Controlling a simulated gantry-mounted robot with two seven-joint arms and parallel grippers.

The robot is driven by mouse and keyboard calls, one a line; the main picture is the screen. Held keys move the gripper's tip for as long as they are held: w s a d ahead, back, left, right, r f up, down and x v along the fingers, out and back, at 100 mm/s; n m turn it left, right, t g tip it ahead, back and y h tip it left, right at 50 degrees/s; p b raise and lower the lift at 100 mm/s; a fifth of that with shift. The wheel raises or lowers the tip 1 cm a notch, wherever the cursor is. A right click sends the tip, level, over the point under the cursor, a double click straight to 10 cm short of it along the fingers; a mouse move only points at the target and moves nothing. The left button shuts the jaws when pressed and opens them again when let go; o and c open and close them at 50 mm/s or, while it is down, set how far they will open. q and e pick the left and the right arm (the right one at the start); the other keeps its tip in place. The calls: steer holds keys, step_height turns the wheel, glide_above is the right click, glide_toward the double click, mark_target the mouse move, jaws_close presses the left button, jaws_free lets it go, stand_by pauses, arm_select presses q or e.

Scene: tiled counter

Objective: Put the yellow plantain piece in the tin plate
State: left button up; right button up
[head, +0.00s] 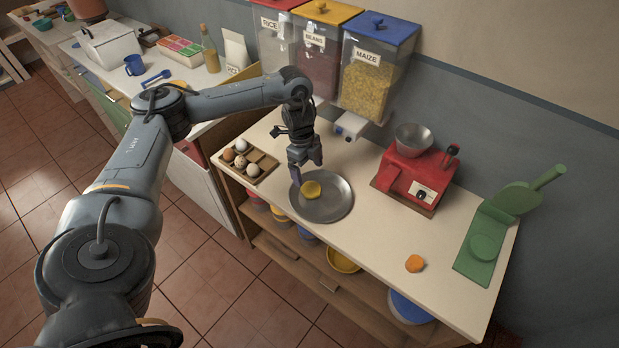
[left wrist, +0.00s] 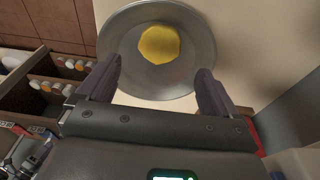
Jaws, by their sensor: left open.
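The yellow plantain piece (head: 311,189) lies in the tin plate (head: 335,206), on the counter's front left part. It also shows in the left wrist view (left wrist: 160,45), resting inside the plate (left wrist: 120,40) off its center. My left gripper (head: 303,180) is over the plate beside the piece. In the left wrist view its two fingers (left wrist: 157,85) are spread wide with nothing between them, and the piece is beyond the fingertips. My right gripper is not in view.
An egg tray (head: 259,172) stands left of the plate. A red scale (head: 416,175) with a metal bowl is to the right. An orange piece (head: 414,263) and a green press (head: 490,240) lie farther right. Dispensers (head: 368,80) hang behind. The counter between plate and orange piece is clear.

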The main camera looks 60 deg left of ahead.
arm_select(q)
steer(key=r, duration=0.1)
steer(key=r+p, duration=0.1)
steer(key=r, duration=0.1)
steer(key=r+p, duration=0.1)
steer(key=r, duration=0.1)
steer(key=shift+s+a, duration=0.15)
steer(key=shift+a, duration=0.2)
